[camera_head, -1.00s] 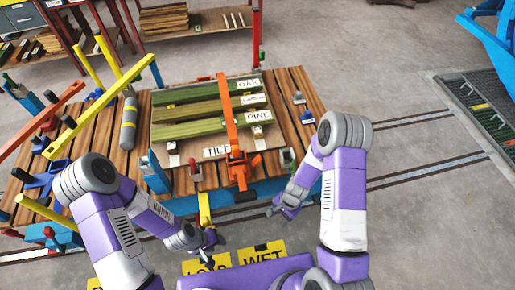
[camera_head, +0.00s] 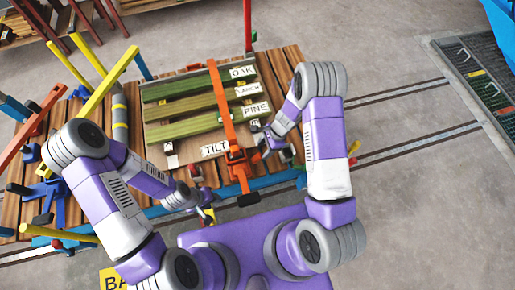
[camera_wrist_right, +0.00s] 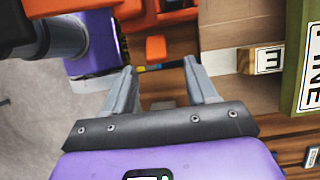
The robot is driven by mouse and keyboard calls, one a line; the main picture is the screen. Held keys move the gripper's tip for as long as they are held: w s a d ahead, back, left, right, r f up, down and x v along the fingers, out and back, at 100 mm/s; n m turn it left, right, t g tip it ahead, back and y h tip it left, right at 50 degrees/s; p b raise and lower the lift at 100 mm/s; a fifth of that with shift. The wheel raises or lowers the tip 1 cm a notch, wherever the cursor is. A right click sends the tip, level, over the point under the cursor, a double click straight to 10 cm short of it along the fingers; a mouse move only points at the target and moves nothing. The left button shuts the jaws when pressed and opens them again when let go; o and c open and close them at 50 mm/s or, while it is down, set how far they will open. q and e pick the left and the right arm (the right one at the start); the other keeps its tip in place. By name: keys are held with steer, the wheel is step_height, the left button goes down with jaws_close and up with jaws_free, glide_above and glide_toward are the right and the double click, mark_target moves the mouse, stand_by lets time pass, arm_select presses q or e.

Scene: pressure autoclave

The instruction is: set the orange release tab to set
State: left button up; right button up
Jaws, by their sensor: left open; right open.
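The orange ratchet buckle (camera_head: 238,157) sits at the front of the tilting board, on the orange strap (camera_head: 222,100). In the right wrist view a small orange tab (camera_wrist_right: 156,47) shows just beyond the fingertips, beside larger orange parts of the buckle (camera_wrist_right: 160,12). My right gripper (camera_head: 262,146) is just right of the buckle; in its wrist view its fingers (camera_wrist_right: 160,72) are open and empty, with the tab ahead of the gap. My left gripper (camera_head: 207,208) is open, low and left of the buckle, near the front rail. Its fingers are small and partly hidden by its wrist.
Green boards labelled OAK, LARCH and PINE (camera_head: 190,125) lie under the strap. A TILT label (camera_head: 215,149) is left of the buckle. A blue front rail (camera_head: 270,187) runs below. Yellow and orange levers (camera_head: 108,82) stand at left.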

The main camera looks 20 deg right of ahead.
mark_target(260, 155)
steer(key=x, duration=0.6)
steer(key=shift+s+b, duration=0.25)
steer(key=shift+b, duration=0.15)
steer(key=shift+c, duration=0.3)
steer(key=c, duration=1)
steer(key=shift+a+r+h+p, duration=0.4)
steer(key=shift+h+p, duration=0.5)
steer(key=shift+p, duration=0.25)
steer(key=h+p, duration=0.1)
steer(key=a+h+p, duration=0.1)
steer(key=p, duration=0.1)
steer(key=shift+r+h, duration=0.15)
steer(key=shift+h, duration=0.25)
steer(key=shift+a+h, duration=0.3)
steer(key=shift+h, duration=0.3)
steer(key=shift+a+h, duration=0.3)
steer(key=shift+h, duration=0.4)
